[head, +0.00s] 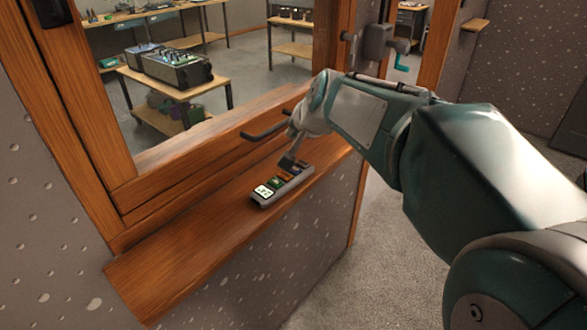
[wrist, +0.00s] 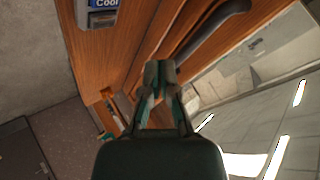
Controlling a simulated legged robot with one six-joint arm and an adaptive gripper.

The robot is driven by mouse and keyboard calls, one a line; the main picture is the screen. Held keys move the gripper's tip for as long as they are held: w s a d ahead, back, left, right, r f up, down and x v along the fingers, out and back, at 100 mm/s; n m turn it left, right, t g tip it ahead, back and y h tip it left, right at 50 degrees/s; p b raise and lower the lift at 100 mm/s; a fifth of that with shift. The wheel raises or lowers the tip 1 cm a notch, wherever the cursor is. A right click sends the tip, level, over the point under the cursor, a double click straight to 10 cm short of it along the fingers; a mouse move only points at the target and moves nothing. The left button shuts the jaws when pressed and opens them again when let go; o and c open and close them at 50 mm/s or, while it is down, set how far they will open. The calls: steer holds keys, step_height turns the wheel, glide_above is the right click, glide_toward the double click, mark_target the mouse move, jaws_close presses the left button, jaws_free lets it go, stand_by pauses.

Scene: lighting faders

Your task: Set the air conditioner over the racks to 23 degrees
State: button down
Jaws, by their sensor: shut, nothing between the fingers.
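A grey remote control (head: 284,187) lies on the wooden window sill, with a lit display at its near end and coloured buttons along it. I cannot read the display number surely. My gripper (head: 289,162) is shut and empty, pointing down over the far end of the remote; I cannot tell whether it touches. In the wrist view my gripper (wrist: 160,70) shows with its fingertips together. Part of the remote (wrist: 103,14), with a blue panel reading "Cool", shows at the top left there, apart from the fingertips. No air conditioner is in view.
The wooden sill (head: 180,246) is clear left of the remote. A dark window handle (head: 266,132) sticks out just behind it. Beyond the window opening stand workbenches (head: 172,88) with equipment. A crank device (head: 385,42) is mounted behind my arm.

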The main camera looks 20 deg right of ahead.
mark_target(294, 170)
step_height(294, 170, up, 2)
steer(key=shift+r, duration=0.15)
steer(key=shift+f, duration=4.45)
steer(key=shift+f, duration=0.35)
steer(key=shift+f, duration=0.3)
steer(key=shift+r, duration=0.75)
